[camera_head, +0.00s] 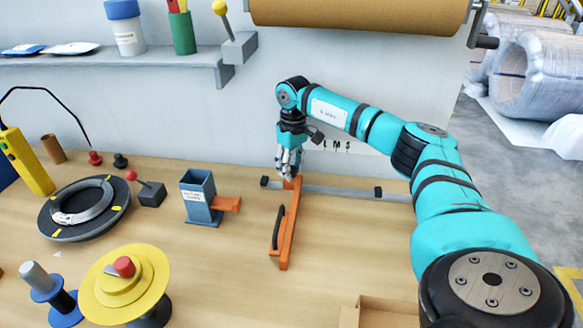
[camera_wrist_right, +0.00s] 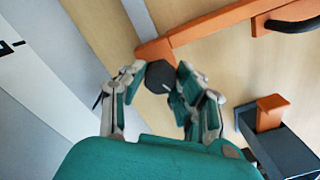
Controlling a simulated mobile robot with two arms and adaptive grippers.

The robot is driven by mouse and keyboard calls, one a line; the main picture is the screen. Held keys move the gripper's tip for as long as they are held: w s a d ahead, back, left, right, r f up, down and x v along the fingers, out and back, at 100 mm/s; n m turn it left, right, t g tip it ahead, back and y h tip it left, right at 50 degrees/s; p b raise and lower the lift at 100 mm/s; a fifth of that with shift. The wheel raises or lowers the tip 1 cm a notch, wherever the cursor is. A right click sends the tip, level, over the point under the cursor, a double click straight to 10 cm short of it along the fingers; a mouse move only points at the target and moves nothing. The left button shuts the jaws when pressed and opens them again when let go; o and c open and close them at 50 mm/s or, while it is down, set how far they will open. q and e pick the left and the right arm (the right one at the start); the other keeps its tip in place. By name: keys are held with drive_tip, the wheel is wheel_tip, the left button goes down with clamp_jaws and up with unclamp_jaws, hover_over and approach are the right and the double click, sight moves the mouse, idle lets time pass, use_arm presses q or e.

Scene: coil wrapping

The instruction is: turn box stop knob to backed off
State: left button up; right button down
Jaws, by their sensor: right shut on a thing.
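The box stop is an orange bar (camera_head: 289,228) with a black handle, set on a grey rail (camera_head: 335,191) at the back of the bench. Its knob, a black hexagonal piece (camera_wrist_right: 160,76), shows in the right wrist view at the end of the orange bar (camera_wrist_right: 215,30). My right gripper (camera_head: 289,176) reaches down from above at the rail end of the bar. In the right wrist view its two fingers (camera_wrist_right: 157,82) are on either side of the knob, shut on it. In the head view the gripper hides the knob. My left gripper is not in view.
The letters L, M, S (camera_head: 337,146) mark the wall behind the rail. A blue-grey holder (camera_head: 200,200) with an orange tab stands left of the bar. A black round turntable (camera_head: 50,225) and yellow spool (camera_head: 108,292) are further left. A cardboard box (camera_head: 378,314) is at the front.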

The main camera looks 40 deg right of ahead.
drive_tip(key=shift+s+f, duration=0.1)
drive_tip(key=shift+f, duration=0.05)
drive_tip(key=c, duration=0.9)
unclamp_jaws()
drive_tip(key=shift+c, duration=0.2)
wheel_tip(320, 180, up, 8)
drive_tip(key=shift+d+f, duration=0.1)
drive_tip(key=shift+f, duration=0.1)
